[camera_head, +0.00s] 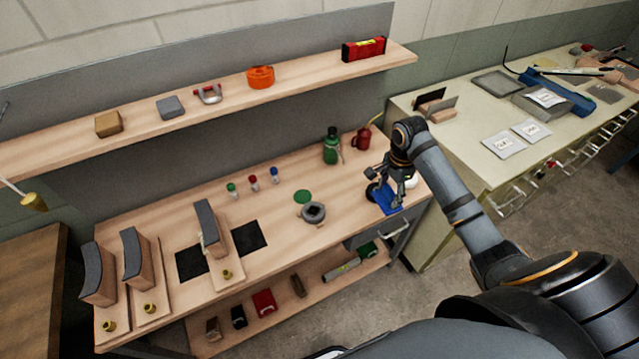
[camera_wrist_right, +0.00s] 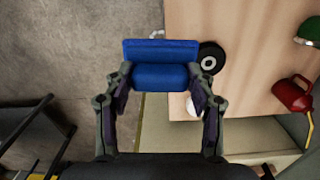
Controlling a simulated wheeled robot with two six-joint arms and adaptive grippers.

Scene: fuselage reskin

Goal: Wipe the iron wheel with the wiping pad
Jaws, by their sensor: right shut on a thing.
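My right gripper (camera_head: 390,185) is shut on a blue wiping pad (camera_head: 387,200). The pad also shows in the right wrist view (camera_wrist_right: 161,72), held between both fingers, across the workbench's front edge as seen from there. A dark wheel with a pale centre (camera_wrist_right: 209,60), apparently the iron wheel, is right beside the pad on the bench side. It shows in the head view, partly hidden by the gripper (camera_head: 372,192). I cannot tell whether pad and wheel touch. My left gripper is out of view.
A grey ring (camera_head: 313,213) and green disc (camera_head: 302,196) lie left on the workbench. A red can (camera_head: 362,138) and green bottle (camera_head: 331,147) stand behind. A shelf (camera_head: 215,107) runs above. A pale side table (camera_head: 470,150) stands right.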

